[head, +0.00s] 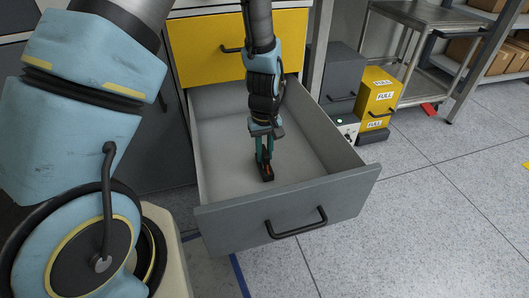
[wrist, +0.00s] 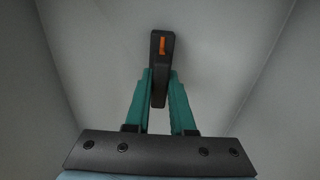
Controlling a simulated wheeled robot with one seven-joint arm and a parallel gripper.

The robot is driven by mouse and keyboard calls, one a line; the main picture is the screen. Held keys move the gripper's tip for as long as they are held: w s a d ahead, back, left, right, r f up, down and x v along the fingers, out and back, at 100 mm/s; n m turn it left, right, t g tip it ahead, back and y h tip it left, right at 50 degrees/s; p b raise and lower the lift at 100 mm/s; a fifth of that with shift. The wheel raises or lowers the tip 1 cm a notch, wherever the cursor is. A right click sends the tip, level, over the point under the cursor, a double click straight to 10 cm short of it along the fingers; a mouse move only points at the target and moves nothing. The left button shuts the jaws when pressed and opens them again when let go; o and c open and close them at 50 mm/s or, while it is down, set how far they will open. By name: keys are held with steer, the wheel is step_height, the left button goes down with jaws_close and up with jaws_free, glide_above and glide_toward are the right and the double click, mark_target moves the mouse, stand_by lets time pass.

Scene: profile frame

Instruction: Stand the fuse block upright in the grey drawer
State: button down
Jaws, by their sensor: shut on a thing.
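The grey drawer (head: 285,217) is pulled open, and its pale inside floor shows. My gripper (head: 264,158) points down into it, with its teal fingers shut on the fuse block (head: 267,175). The fuse block is a small dark block with an orange part, low over the middle of the drawer. In the wrist view the fuse block (wrist: 158,42) sits between the fingertips (wrist: 159,82), its long dark face reaching beyond them. I cannot tell whether its underside touches the drawer floor.
A closed yellow drawer (head: 205,47) is above, behind my wrist. The grey drawer's walls stand around my gripper, with bare floor on all sides of the block. Grey and yellow bins (head: 380,95) and a metal cart (head: 425,20) stand to the right.

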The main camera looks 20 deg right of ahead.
steer(key=c, duration=0.8)
jaws_free()
steer(key=shift+o, duration=0.2)
step_height(320, 180, up, 12)
steer(key=p, duration=0.5)
steer(key=w+a+r, duration=0.2)
steer(key=a+r, duration=0.2)
steer(key=a, duration=0.4)
steer(key=w+a+r, duration=0.3)
steer(key=a+r, duration=0.1)
steer(key=a, duration=0.5)
steer(key=s+a+r, duration=0.1)
steer(key=a+r, duration=0.1)
steer(key=a, duration=0.4)
steer(key=s+a+r+t, duration=0.1)
steer(key=s+a+r, duration=0.1)
steer(key=a, duration=0.4)
steer(key=shift+s+a+t, duration=0.25)
steer(key=shift+t, duration=0.05)
steer(key=shift+r, duration=0.1)
